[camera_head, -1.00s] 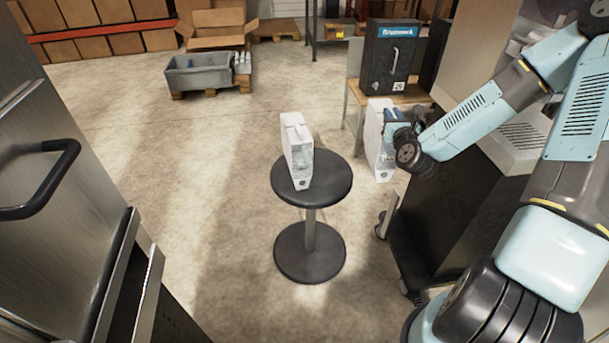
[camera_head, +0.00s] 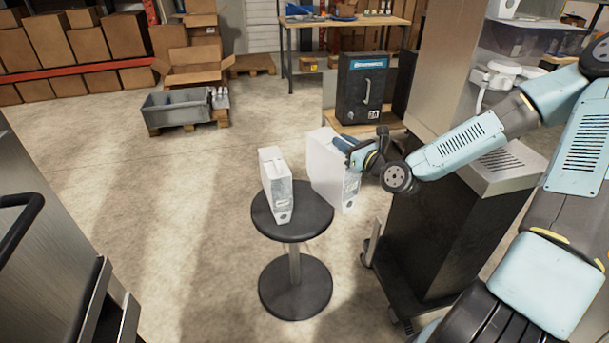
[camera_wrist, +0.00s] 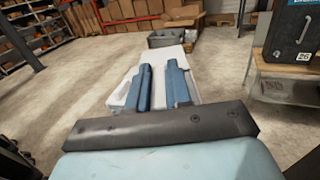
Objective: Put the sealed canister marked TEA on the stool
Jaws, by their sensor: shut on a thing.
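A white canister (camera_head: 323,166) hangs in my gripper (camera_head: 349,147), to the right of and behind the round black stool (camera_head: 300,226). My gripper is shut on it near its top right side; its label is partly hidden and I cannot read it. In the wrist view the white canister (camera_wrist: 158,58) shows beyond the two blue fingers (camera_wrist: 158,88). A second white canister (camera_head: 277,188), narrow and with a printed front, stands upright on the left part of the stool. Its lettering is too small to read. The right part of the seat is bare.
A dark cart (camera_head: 432,225) stands to the right of the stool. A black case (camera_head: 361,88) sits on a low wooden table behind. A grey bin (camera_head: 177,109) and cardboard boxes are further back. A steel cabinet (camera_head: 45,240) is at the left. The floor left of the stool is clear.

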